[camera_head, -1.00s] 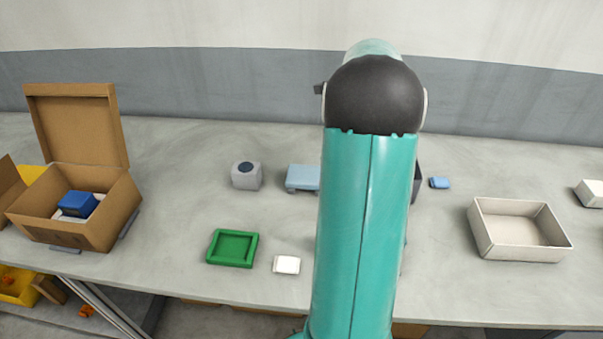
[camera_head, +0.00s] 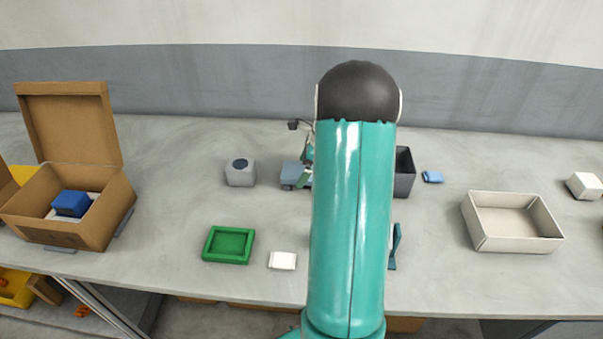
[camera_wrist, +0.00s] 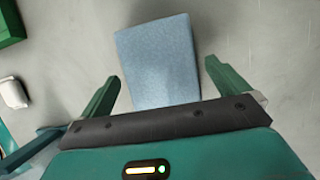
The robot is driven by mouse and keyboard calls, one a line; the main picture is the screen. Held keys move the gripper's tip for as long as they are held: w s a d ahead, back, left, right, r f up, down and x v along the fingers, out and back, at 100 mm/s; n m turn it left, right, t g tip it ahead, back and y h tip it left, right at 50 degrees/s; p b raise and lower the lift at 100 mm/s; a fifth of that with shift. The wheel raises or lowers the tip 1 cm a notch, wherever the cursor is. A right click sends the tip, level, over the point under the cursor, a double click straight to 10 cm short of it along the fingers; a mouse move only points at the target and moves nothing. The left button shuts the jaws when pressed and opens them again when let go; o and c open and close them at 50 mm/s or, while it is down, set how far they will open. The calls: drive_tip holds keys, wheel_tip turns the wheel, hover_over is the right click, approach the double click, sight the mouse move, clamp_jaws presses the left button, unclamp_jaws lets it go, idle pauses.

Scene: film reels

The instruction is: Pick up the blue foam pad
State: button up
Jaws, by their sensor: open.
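The blue foam pad (camera_wrist: 158,55) lies flat on the grey table in the wrist view, a light blue, roughly rectangular slab. My gripper (camera_wrist: 162,74) is open, with one green finger on each side of the pad. Its near end is hidden behind the dark gripper bar. In the head view my arm hides this spot, and no pad can be made out there for sure.
A green tray (camera_head: 204,248) and a white block (camera_head: 282,261) lie left of my arm. Behind are a grey block (camera_head: 240,174), a blue-grey item (camera_head: 293,174), a dark bin (camera_head: 404,186) and a small blue item (camera_head: 432,177). A white box (camera_head: 484,242) stands right, a cardboard box (camera_head: 92,232) left.

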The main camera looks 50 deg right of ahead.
sight(296, 170)
drive_tip(key=c, duration=0.9)
drive_tip(key=shift+c, duration=0.2)
drive_tip(key=shift+w+r, duration=0.1)
drive_tip(key=shift+r, duration=0.45)
wheel_tip(296, 170, up, 2)
drive_tip(key=shift+a+r, duration=0.15)
drive_tip(key=shift+r, duration=0.05)
drive_tip(key=a+r, duration=0.4)
drive_tip(key=r, duration=0.1)
drive_tip(key=shift+s+a, duration=0.15)
drive_tip(key=shift+s, duration=0.15)
drive_tip(key=s+a+r, duration=0.1)
drive_tip(key=a+r, duration=0.3)
drive_tip(key=a, duration=0.5)
drive_tip(key=shift+a+r, duration=0.25)
